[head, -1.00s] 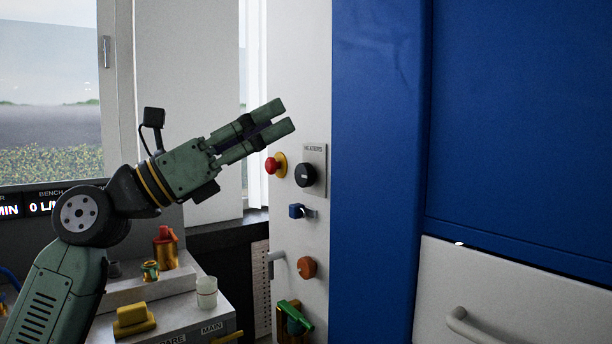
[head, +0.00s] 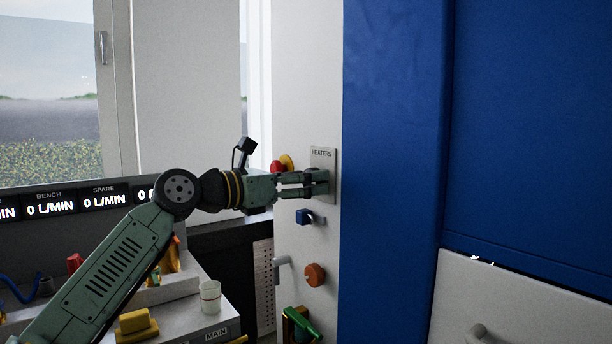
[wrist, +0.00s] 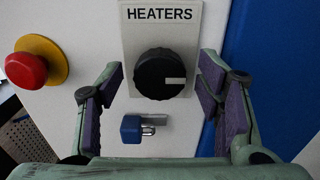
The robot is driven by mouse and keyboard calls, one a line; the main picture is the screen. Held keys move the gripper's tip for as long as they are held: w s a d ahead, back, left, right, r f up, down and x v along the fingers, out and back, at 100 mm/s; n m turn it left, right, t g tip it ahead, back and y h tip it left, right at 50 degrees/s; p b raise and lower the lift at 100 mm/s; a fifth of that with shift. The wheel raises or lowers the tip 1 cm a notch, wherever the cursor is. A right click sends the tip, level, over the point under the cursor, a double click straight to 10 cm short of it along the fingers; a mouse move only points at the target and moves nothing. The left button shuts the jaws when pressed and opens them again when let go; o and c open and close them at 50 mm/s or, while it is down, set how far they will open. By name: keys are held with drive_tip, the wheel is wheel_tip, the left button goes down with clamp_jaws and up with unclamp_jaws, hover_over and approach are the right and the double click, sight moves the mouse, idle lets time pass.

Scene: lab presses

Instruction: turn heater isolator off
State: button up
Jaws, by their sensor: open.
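The heater isolator is a black round knob (wrist: 161,74) on a grey plate (wrist: 187,17) labelled HEATERS, on the white panel. A light mark on the knob points to the right in the wrist view. My gripper (wrist: 162,92) is open, with its purple-padded fingers to the left and right of the knob in that view. In the head view my gripper (head: 312,183) is at the HEATERS plate (head: 323,155) and hides the knob. I cannot tell whether the fingers touch the knob.
A red push button (wrist: 27,70) on a yellow base is left of the knob. A blue padlock (wrist: 134,129) hangs just below it. Lower on the panel are an orange knob (head: 315,274) and a green-handled valve (head: 300,322). A blue cabinet wall (head: 392,170) stands to the right.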

drive_tip(key=shift+w+d, duration=0.2)
drive_tip(key=shift+d, duration=0.1)
drive_tip(key=shift+c, duration=0.4)
drive_tip(key=c, duration=1)
drive_tip(key=shift+c, duration=0.2)
drive_tip(key=shift+n, duration=0.3)
drive_tip(key=shift+w+a+f+n+p, duration=0.1)
drive_tip(key=shift+n+p, duration=0.7)
drive_tip(key=shift+n, duration=2.05)
drive_tip(key=shift+w+a+f+n+p, duration=0.1)
drive_tip(key=shift+n+p, duration=0.7)
drive_tip(key=shift+n, duration=2.1)
drive_tip(key=shift+f+n+p, duration=0.1)
drive_tip(key=shift+n+p, duration=0.7)
drive_tip(key=shift+n, duration=2.05)
